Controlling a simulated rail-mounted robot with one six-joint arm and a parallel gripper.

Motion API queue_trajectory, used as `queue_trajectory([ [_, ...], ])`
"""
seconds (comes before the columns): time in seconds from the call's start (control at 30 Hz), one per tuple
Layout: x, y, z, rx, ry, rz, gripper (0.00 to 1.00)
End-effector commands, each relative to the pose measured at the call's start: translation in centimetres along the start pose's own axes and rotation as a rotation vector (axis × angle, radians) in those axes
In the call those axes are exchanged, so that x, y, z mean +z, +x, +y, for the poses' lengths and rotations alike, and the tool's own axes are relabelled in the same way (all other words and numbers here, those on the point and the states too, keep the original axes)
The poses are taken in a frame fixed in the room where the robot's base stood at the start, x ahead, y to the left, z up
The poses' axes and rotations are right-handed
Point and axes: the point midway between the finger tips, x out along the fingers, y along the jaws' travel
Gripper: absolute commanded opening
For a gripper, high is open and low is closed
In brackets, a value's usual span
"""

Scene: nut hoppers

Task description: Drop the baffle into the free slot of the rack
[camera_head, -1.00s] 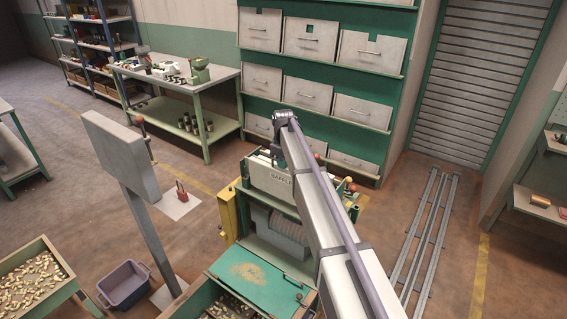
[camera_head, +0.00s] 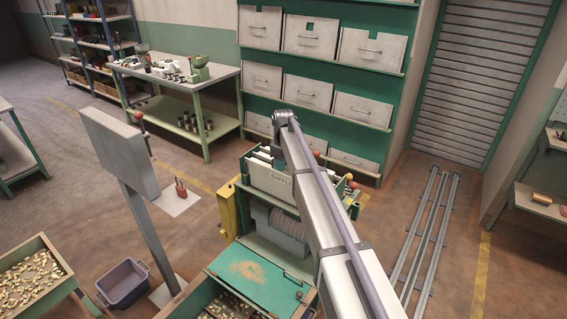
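A pale plate lettered like "BAFFLE" (camera_head: 270,180) stands upright at the front of the green-edged rack on the machine in the middle. Its right part is hidden behind my arm.
A yellow box (camera_head: 228,208) is on the machine's left side. A green lid (camera_head: 257,277) covers part of a hopper of nuts in front. A grey panel on a post (camera_head: 120,155) stands left. Drawers (camera_head: 305,95) rise behind. Floor rails (camera_head: 425,235) lie right.

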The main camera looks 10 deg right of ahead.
Motion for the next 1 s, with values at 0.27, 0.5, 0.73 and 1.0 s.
queue_trajectory([
  [0.27,0.0,-0.1,0.0,0.000,0.000,0.000,0.40],
  [0.5,0.0,-3.7,0.0,0.000,0.000,0.000,0.40],
  [0.73,0.0,-9.5,0.0,0.000,0.000,0.000,0.40],
  [1.0,0.0,-10.9,0.0,0.000,0.000,0.000,0.40],
])
